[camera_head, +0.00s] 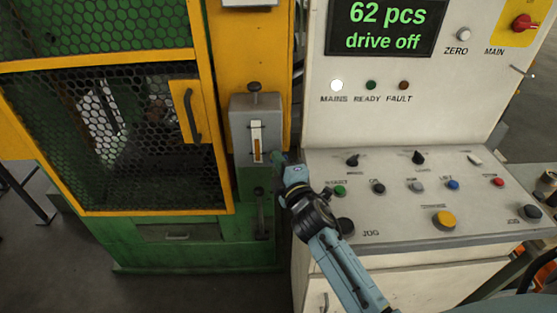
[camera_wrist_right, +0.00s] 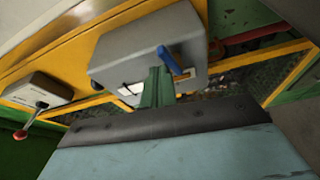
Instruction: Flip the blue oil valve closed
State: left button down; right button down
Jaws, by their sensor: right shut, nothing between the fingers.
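The blue oil valve handle (camera_wrist_right: 172,62) shows in the right wrist view as a short blue lever on the grey oil box (camera_wrist_right: 112,55). It lies slantwise just beyond the green fingertips of my right gripper (camera_wrist_right: 157,82). I cannot tell whether they touch. In the head view the grey oil box (camera_head: 243,112) has a sight glass with amber oil and a black knob on top. My shut, empty right gripper (camera_head: 279,158) is at the box's right side, and the blue handle cannot be made out there. My left gripper is not in view.
The white control console (camera_head: 400,190) with buttons and knobs stands right of the oil box, under my right forearm. A mesh guard door (camera_head: 110,120) in a yellow frame is at the left. The wrist view also shows a red-knobbed lever (camera_wrist_right: 21,134).

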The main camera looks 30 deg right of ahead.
notch_tip(320, 180, up, 10)
jog(key=p, duration=0.3)
jog(key=shift+f, duration=0.1)
dwell(0.6)
